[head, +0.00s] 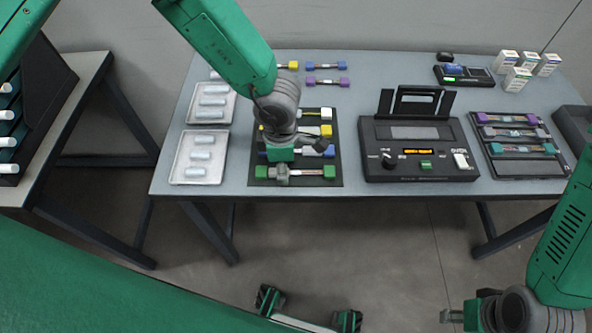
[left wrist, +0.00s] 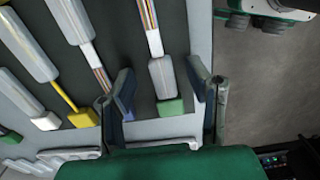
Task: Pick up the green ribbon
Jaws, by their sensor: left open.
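The green ribbon (head: 308,173) lies along the front edge of the black mat, a pale striped strip with green ends. My left gripper (head: 282,175) is over its left part, hiding some of it. In the left wrist view the open left gripper (left wrist: 162,103) has one finger on each side of the ribbon's grey sleeve and green end block (left wrist: 170,107). I cannot tell whether the fingers touch it. My right gripper (head: 453,315) is low at the right, away from the table; its jaw opening is unclear.
Trays with grey sleeves (head: 201,156) stand left of the mat (head: 338,150). A black splicer (head: 420,147) stands to the right, then a rack with purple and teal ribbons (head: 522,150).

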